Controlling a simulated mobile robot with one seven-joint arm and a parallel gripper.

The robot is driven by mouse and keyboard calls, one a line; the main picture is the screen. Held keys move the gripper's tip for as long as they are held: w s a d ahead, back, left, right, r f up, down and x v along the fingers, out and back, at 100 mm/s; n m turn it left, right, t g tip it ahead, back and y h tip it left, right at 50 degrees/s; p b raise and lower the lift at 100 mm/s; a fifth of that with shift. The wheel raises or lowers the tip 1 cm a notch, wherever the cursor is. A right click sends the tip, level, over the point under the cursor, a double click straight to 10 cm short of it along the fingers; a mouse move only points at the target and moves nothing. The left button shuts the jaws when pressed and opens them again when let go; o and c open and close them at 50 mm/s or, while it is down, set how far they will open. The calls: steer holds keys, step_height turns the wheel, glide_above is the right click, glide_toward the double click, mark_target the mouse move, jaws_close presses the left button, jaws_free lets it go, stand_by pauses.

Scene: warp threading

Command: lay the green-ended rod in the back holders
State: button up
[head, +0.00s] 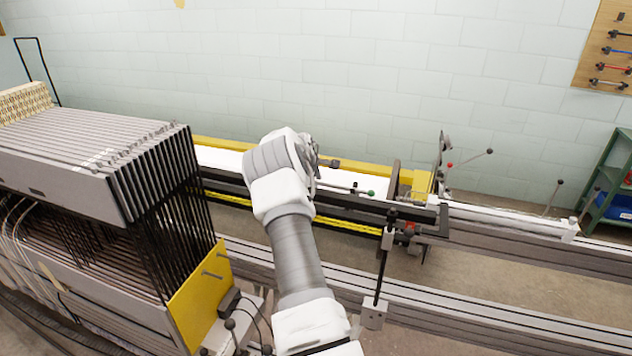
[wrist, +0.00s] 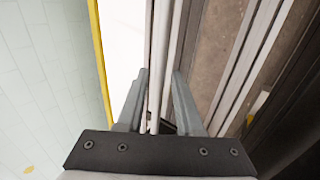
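The green-ended rod shows in the head view as a green knob (head: 371,193) at the right end of a thin dark rod, just right of my arm, over the machine's long rail. Its left part is hidden behind my wrist. My gripper shows in the wrist view (wrist: 160,72) with its two grey fingers apart, above long pale and dark strips that run between them. In the head view my arm hides the fingers. I cannot make out which parts are the back holders.
A tall frame of grey panels (head: 60,150) stands left of my arm. An upright post (head: 382,262) stands in front, right of my arm. Another rod with a red end (head: 450,165) sticks out at the machine's right end. A block wall (head: 400,70) closes the back.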

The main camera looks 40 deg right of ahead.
steer(key=shift+o, duration=0.8)
steer(key=b+v, duration=0.2)
steer(key=v, duration=1.5)
steer(key=shift+s+a, duration=0.2)
steer(key=shift+r, duration=0.1)
